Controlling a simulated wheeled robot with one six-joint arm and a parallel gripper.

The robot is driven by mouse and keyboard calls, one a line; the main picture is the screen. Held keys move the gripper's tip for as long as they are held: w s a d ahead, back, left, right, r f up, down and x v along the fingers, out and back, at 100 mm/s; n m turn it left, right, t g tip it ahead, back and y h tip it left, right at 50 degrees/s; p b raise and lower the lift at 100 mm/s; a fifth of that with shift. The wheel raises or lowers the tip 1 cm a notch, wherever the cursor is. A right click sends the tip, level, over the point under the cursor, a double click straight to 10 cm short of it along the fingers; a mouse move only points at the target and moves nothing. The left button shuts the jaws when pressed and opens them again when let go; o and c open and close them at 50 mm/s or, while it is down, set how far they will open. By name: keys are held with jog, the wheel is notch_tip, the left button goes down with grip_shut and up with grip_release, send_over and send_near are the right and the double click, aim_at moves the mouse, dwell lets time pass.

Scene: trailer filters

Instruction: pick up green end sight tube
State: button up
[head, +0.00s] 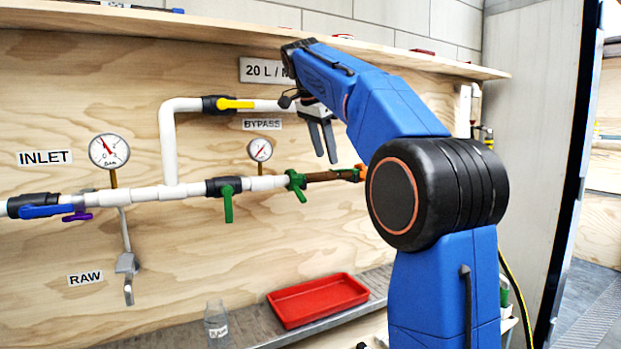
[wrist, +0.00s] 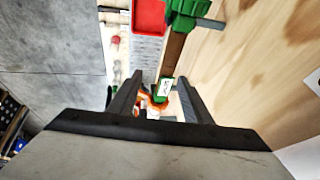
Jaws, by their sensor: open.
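A brown sight tube (head: 331,176) runs level along the wall pipe. A green fitting with a green handle (head: 297,183) is at its left end, and orange shows at its right end beside my arm. In the wrist view the tube (wrist: 173,58) runs between the large green fitting (wrist: 187,14) and a green piece with a white label (wrist: 166,87). My gripper (head: 326,159) is open and points down, above and in front of the tube in the head view. Its two fingers (wrist: 160,82) hold nothing that I can make out. My arm hides what lies right of the tube.
A red tray (head: 318,299) and a clear labelled bottle (head: 217,322) stand on the grey shelf below. White bypass piping (head: 180,107), a yellow-handled valve (head: 235,104) and two gauges (head: 109,151) are on the wood wall. A wooden shelf (head: 240,32) runs above.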

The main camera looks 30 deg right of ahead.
aim_at(328, 176)
jog(key=shift+m, duration=0.3)
jog(key=shift+w+d+f, duration=0.35)
jog(key=shift+w+f, duration=0.15)
jog(key=shift+f, duration=0.55)
jog(key=shift+w+d+f, duration=0.3)
jog(key=shift+w+f, duration=0.25)
jog(key=shift+f, duration=0.5)
jog(key=shift+w+d+f, duration=0.35)
jog(key=shift+w+f, duration=0.15)
jog(key=shift+f, duration=0.55)
grip_shut()
jog(key=shift+r, duration=0.15)
